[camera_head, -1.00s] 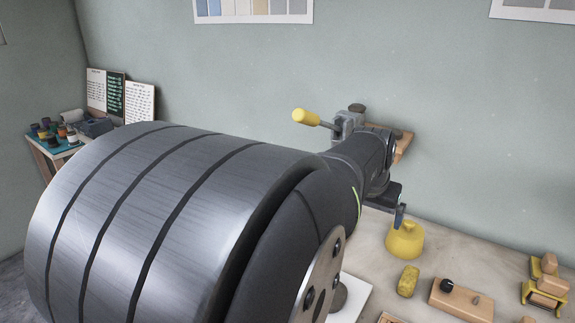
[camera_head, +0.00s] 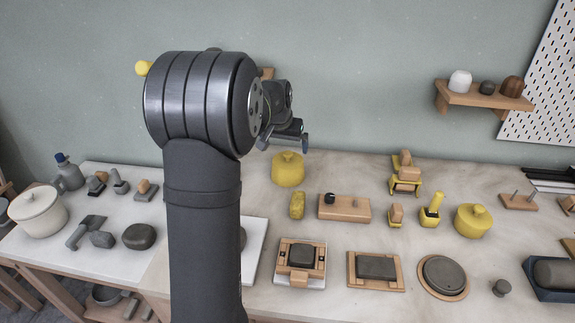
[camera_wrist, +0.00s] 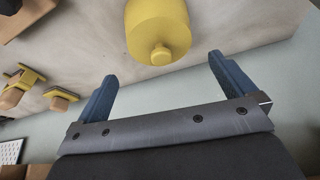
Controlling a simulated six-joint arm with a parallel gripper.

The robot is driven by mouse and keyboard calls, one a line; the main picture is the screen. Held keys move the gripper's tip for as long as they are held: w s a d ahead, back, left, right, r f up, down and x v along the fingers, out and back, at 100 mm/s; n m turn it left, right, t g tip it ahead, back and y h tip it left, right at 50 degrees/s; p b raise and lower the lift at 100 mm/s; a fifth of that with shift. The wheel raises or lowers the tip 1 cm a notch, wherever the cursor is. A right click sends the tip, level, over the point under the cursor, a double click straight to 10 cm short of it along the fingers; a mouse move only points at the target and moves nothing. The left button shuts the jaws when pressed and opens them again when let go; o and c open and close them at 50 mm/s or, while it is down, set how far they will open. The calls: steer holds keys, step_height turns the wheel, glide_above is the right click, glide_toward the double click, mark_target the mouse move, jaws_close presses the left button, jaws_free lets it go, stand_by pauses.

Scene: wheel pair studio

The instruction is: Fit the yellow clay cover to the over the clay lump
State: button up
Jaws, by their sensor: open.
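A yellow round cover with a knob on top (camera_head: 287,170) stands upright on the bench, just below and left of my gripper (camera_head: 304,142) in the head view. A similar yellow lidded round piece (camera_head: 473,220) stands further right; I cannot tell which is the task's cover. In the wrist view, my gripper (camera_wrist: 162,68) is open and empty, with blue fingers apart; the first yellow piece (camera_wrist: 158,28) lies beyond the fingertips, roughly between them. Several dark grey lumps sit in front; the clay lump may be the one in the wooden frame (camera_head: 304,254), another on a board (camera_head: 377,267) or the round one (camera_head: 444,274).
A yellow block (camera_head: 297,205) and a wooden board with a black knob (camera_head: 344,208) lie close in front of the yellow piece. A wall shelf (camera_head: 485,95) hangs at the back right. Bare bench lies between these.

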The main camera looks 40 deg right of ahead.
mark_target(287, 155)
steer(key=x, duration=0.5)
steer(key=shift+d+f, duration=0.1)
steer(key=shift+f, duration=0.05)
steer(key=x, duration=0.5)
steer(key=shift+s, duration=0.15)
steer(key=c, duration=0.7)
steer(key=shift+r, duration=0.55)
steer(key=r, duration=0.1)
steer(key=s+r, duration=0.1)
steer(key=r, duration=0.1)
steer(key=shift+r, duration=0.35)
steer(key=s+d+r, duration=0.1)
steer(key=s+r, duration=0.1)
steer(key=s, duration=0.1)
steer(key=s+r, duration=0.2)
steer(key=s, duration=0.2)
steer(key=s+d+r, duration=0.1)
steer(key=s+r, duration=0.1)
steer(key=s, duration=0.1)
steer(key=shift+s+d+r, duration=0.1)
steer(key=shift+s+d, duration=0.05)
steer(key=shift+d, duration=0.15)
